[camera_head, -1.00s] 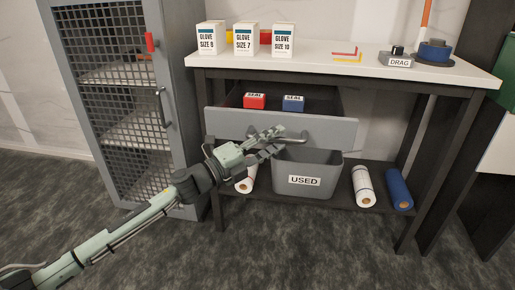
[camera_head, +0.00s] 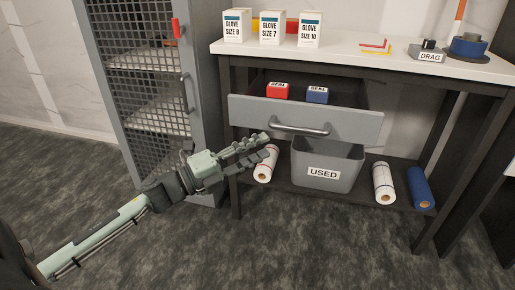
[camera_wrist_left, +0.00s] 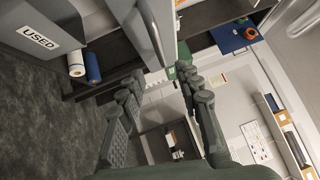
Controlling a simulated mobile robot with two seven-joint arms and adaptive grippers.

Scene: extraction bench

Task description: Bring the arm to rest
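My left arm (camera_head: 100,235) reaches in from the left. My left gripper (camera_head: 268,145) is in front of the bench, left of and a little below the drawer handle (camera_head: 300,129). Its fingers are apart with nothing between them, as the left wrist view (camera_wrist_left: 162,82) also shows. The drawer (camera_head: 350,122) is pulled open, with a red seal box (camera_head: 277,91) and a blue seal box (camera_head: 317,95) inside. In the head view the gripper looks clear of the handle. My right gripper is in neither view.
A grey bin marked USED (camera_head: 345,172) stands on the lower shelf, between white rolls (camera_head: 384,183) and near a blue roll (camera_head: 420,188). A mesh cabinet (camera_head: 150,90) stands at left. Glove boxes (camera_head: 271,28) stand on the benchtop (camera_head: 350,52). The floor (camera_head: 290,245) in front is clear.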

